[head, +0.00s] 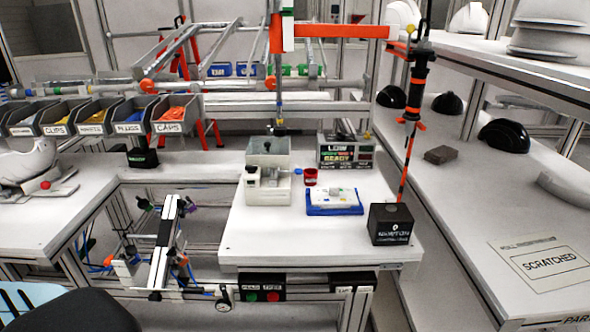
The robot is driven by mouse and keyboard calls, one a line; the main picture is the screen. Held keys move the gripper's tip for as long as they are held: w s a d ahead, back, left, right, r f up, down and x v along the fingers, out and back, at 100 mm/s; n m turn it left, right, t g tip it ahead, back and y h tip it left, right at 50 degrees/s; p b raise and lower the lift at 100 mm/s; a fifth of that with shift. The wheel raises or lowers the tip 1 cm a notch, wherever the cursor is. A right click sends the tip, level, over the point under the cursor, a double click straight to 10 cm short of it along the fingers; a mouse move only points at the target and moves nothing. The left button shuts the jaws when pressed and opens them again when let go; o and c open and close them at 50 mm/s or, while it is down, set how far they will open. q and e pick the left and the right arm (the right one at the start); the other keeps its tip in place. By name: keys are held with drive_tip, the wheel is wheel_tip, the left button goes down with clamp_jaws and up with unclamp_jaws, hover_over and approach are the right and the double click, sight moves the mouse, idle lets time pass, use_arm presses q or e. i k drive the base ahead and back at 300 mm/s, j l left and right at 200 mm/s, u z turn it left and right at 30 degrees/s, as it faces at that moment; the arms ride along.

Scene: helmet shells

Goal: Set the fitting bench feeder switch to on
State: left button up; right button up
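The fitting bench (270,230) is a white-topped table in the middle of the head view. A grey and white machine (268,178) stands on it, with a small blue part at its right side. A display box (345,152) behind it shows lit text that looks like "LOW" and "READY". Under the front edge hangs a black control box (262,288) with a green and a red button. Another dark box (352,282) hangs to its right; its label is too small to read. I cannot tell which part is the feeder switch or its position. Neither gripper is in view.
A red cup (310,177), a blue tray (335,208) and a black box (390,222) with an upright orange-black pole stand on the bench. Labelled bins (120,118) are at the left. A shelf (480,190) with dark helmet shells lines the right. The bench's front left is clear.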

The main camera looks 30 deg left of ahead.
sight(251, 168)
drive_tip(key=u, duration=1.25)
